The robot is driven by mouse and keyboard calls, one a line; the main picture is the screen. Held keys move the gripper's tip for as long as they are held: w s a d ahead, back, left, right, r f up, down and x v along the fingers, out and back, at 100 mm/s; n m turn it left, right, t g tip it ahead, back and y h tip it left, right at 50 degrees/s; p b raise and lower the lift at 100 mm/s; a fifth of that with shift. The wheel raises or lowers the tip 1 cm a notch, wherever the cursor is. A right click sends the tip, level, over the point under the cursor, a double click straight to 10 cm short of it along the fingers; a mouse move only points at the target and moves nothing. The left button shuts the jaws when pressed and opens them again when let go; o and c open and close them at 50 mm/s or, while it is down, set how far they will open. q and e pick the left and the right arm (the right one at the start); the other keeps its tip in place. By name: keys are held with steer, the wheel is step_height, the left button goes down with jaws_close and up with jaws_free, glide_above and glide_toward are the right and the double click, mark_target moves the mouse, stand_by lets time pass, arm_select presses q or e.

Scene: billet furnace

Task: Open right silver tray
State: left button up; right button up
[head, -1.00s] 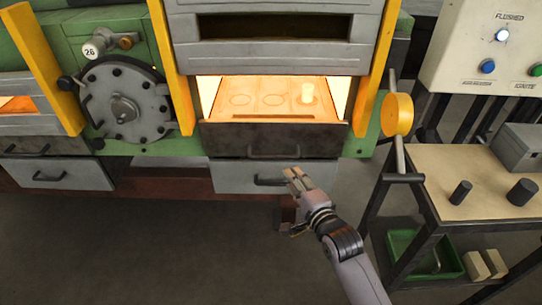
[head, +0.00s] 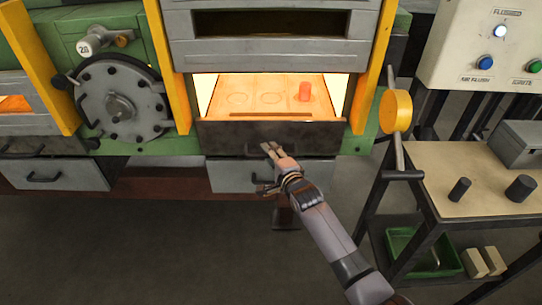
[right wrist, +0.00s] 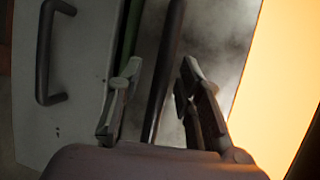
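In the head view, a dark steel tray front (head: 222,136) with a black handle (head: 250,150) sits below the glowing right furnace opening. Under it is a light grey drawer (head: 228,176), which looks closed. Its handle is partly hidden behind my right gripper (head: 270,150). The right gripper is at the right part of the dark tray's handle. In the right wrist view, the gripper's fingers (right wrist: 160,95) are apart, with the dark handle bar (right wrist: 165,70) running between them. The grey drawer's handle (right wrist: 45,50) is to the left. My left gripper is not in view.
A glowing orange billet (head: 305,91) stands on the hearth plate (head: 262,100) inside the furnace. A round wheel door (head: 118,105) is at left. A cart (head: 450,170) with dark cylinders stands at right. The floor in front is clear.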

steer(key=shift+c, duration=0.2)
jaws_close()
stand_by(0.3)
stand_by(0.4)
